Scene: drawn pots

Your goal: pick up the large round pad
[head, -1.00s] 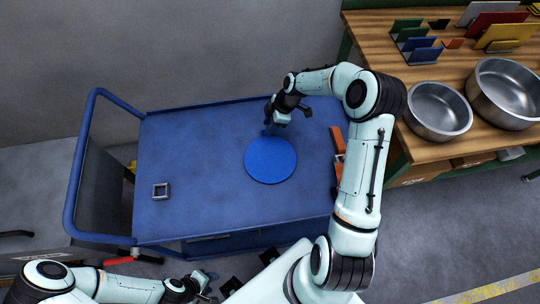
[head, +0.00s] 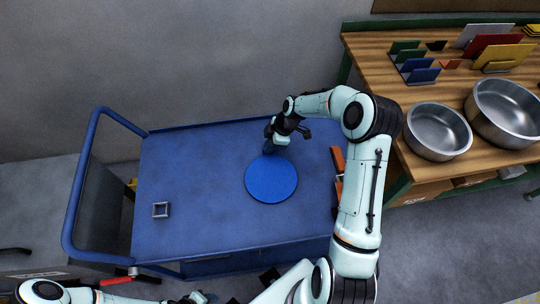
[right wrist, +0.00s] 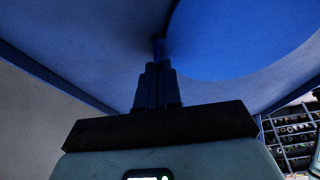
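The large round pad (head: 271,182) is a flat, bright blue disc on the right half of the blue cart top. My right gripper (head: 268,149) points down at the pad's far edge. In the right wrist view its fingers (right wrist: 158,48) are close together on a narrow bluish piece at the rim of the pad (right wrist: 225,35). The fingers partly hide that contact. The pad shows no clear gap above the cart. My left gripper (head: 196,298) is only partly in view at the bottom edge, and its fingers cannot be made out.
The blue cart (head: 205,165) also carries a small grey square frame (head: 160,210) at its left. An orange part (head: 338,160) is at the cart's right edge. A wooden bench (head: 410,90) at the right holds two steel pots (head: 438,130) and coloured plates in holders.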

